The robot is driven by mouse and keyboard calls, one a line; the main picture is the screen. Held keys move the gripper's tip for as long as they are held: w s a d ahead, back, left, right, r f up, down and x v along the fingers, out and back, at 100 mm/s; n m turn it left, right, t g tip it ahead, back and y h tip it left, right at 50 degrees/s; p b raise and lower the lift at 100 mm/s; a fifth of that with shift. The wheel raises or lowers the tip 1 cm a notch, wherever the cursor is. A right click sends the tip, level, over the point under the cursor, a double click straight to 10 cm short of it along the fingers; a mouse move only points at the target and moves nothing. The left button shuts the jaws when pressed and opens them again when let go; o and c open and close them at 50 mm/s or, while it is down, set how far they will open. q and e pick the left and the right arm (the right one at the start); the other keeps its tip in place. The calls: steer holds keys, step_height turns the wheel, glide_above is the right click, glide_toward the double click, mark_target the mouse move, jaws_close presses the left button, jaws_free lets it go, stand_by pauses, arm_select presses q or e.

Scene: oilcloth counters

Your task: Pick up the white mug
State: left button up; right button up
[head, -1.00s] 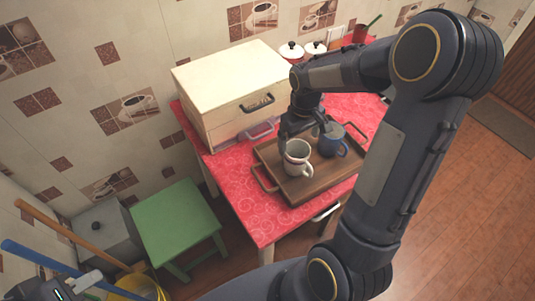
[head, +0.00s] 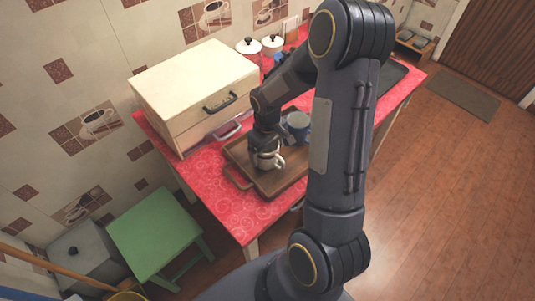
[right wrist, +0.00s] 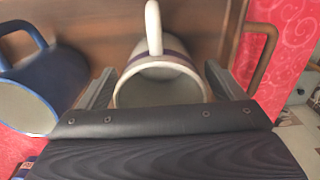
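The white mug (head: 270,163) stands on the wooden tray (head: 283,186) on the red counter, partly hidden by my right gripper (head: 265,148). In the right wrist view the mug (right wrist: 160,92) sits between the two fingers of the right gripper (right wrist: 161,76), with its handle pointing up in the picture. The fingers are apart, one on each side of the mug and very close to its wall. I see no clear squeeze on it. My left gripper is not clearly in view.
A blue mug (head: 298,123) stands close by on the tray; it also shows in the right wrist view (right wrist: 38,85). A wooden box (head: 195,85) with drawers stands behind. White lidded pots (head: 250,47) are further back. A green stool (head: 155,228) stands left of the counter.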

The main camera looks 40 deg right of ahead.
steer(key=c, duration=1)
steer(key=shift+c, duration=0.3)
steer(key=shift+r, duration=0.15)
